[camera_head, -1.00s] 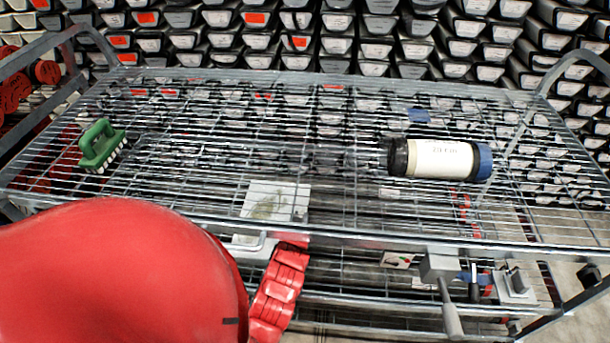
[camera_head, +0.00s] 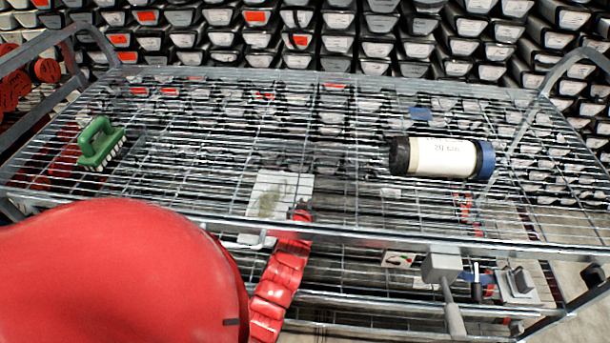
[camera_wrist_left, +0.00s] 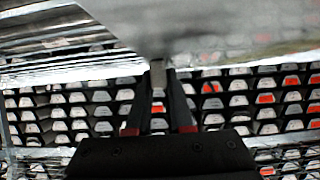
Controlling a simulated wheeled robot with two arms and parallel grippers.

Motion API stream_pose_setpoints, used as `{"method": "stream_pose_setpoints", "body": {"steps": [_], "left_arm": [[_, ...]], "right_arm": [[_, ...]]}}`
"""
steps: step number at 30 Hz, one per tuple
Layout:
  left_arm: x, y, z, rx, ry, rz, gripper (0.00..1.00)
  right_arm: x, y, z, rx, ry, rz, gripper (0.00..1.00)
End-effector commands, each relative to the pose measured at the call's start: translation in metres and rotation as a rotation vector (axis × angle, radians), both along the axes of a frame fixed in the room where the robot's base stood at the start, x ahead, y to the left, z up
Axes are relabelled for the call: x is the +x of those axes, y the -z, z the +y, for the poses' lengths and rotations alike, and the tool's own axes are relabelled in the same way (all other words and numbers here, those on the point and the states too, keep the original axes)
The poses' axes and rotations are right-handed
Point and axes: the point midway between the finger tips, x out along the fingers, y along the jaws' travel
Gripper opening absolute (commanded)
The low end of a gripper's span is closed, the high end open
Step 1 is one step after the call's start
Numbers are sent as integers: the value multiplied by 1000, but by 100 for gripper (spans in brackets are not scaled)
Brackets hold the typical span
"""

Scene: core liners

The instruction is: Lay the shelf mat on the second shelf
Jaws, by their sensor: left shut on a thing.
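The shelf mat (camera_head: 268,200) is a pale grey sheet with a greenish stain. In the head view it shows through the wires of the top deck, left of centre, and seems to be below that deck. In the left wrist view, my left gripper (camera_wrist_left: 158,82) has its two dark fingers closed together at a blurred pale grey sheet (camera_wrist_left: 150,22) overhead, which looks like the mat. In the head view my red arm hides the lower left, and my left jaws are hard to make out. The lower wire shelf (camera_head: 350,285) shows partly under the front rail.
A cream tube (camera_head: 442,157) with black and blue ends lies on the top deck (camera_head: 330,110). A green brush (camera_head: 98,146) stands at its left. Grey clamp-like fittings (camera_head: 440,268) are at the front right. Racks of boxes (camera_head: 350,40) fill the back.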

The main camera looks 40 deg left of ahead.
Motion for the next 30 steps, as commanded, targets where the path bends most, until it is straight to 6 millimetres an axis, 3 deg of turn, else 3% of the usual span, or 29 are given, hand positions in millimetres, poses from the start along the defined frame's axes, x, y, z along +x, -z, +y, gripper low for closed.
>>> {"method": "stream_pose_setpoints", "body": {"steps": [2, 3, 7, 20, 30], "left_arm": [[0, 3, 0, 1, 0, -1, 0], [0, 2, 0, 1, 0, -1, 25], [0, 2, 0, 0, 0, 0, 48], [-5, -3, -3, 0, 0, 0, 50], [-51, -33, -31, -1, 0, 0, 50]], "right_arm": [[0, 2, 0, 0, 0, 0, 25], [0, 1, 0, 0, 0, 0, 25], [0, 1, 0, 0, 0, 0, 25], [0, -1, 0, 0, 0, 0, 25], [0, -6, 0, 0, 0, 0, 25]]}}
